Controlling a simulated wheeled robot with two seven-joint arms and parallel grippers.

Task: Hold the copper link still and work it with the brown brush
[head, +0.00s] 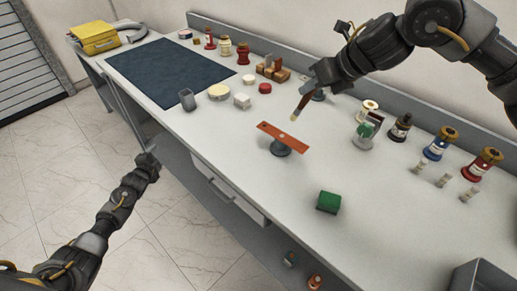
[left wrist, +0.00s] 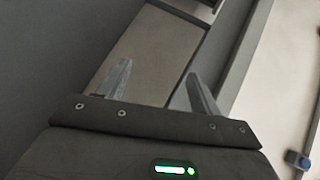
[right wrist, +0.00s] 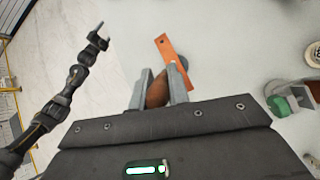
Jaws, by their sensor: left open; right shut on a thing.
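The copper link (head: 283,137) is a flat orange-brown bar with a hole near its end. It rests on a small dark round stand (head: 281,149) near the front of the bench; it also shows in the right wrist view (right wrist: 166,48). My right gripper (head: 312,88) is shut on the brown brush (right wrist: 157,90). The brush (head: 300,107) points down with a pale tip, above and behind the link, apart from it in the head view. My left gripper (head: 147,157) is open and empty, off the bench's front edge; its spread fingers show in the left wrist view (left wrist: 158,92).
A green block (head: 329,202) lies in front right of the link. Bottles and small jars (head: 437,143) stand at right. A dark mat (head: 168,72), a grey cup (head: 187,99) and small blocks are at left. The bench around the link is clear.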

